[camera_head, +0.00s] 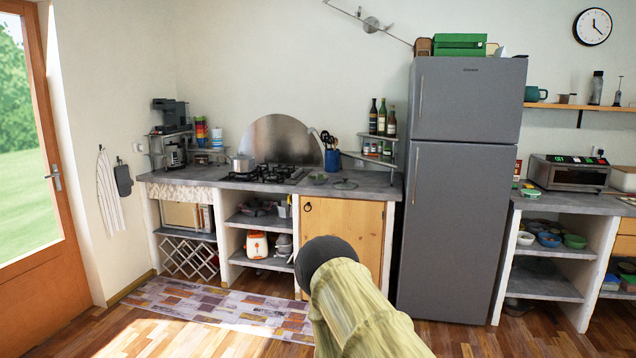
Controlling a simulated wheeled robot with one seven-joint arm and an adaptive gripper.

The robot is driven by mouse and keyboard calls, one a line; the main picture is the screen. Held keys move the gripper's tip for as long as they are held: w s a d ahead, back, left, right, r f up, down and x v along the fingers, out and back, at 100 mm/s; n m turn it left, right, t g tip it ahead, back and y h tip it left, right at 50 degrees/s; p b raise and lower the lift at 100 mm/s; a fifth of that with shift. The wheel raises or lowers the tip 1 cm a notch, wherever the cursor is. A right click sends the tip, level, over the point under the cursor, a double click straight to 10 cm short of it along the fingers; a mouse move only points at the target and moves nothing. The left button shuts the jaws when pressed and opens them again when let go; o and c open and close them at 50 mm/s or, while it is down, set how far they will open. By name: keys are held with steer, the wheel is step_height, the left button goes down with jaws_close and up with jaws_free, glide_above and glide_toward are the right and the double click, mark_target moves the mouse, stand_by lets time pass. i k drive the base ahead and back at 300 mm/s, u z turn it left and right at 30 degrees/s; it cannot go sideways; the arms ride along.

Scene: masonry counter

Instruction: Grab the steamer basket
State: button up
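I cannot clearly pick out the steamer basket. A small dark, low, round item (318,179) lies on the counter right of the gas hob; it is too small to tell whether it is the basket. A flat round item like a lid (345,184) lies just right of it. My arm rises from the bottom middle in a pale cloth-like sleeve with a dark rounded end, well in front of the counter. My gripper's fingers do not show.
A pot (242,164) stands on the left of the gas hob (264,174). A tall grey fridge (458,200) stands right of the counter (378,192). Bowls (548,239) sit on a shelf at right. A patterned rug (215,308) lies on open floor at left.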

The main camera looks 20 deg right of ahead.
mark_target(326, 177)
steer(key=u, duration=0.25)
steer(key=i, duration=2.7)
steer(key=z, duration=0.45)
steer(key=i, duration=1.9)
steer(key=z, duration=0.8)
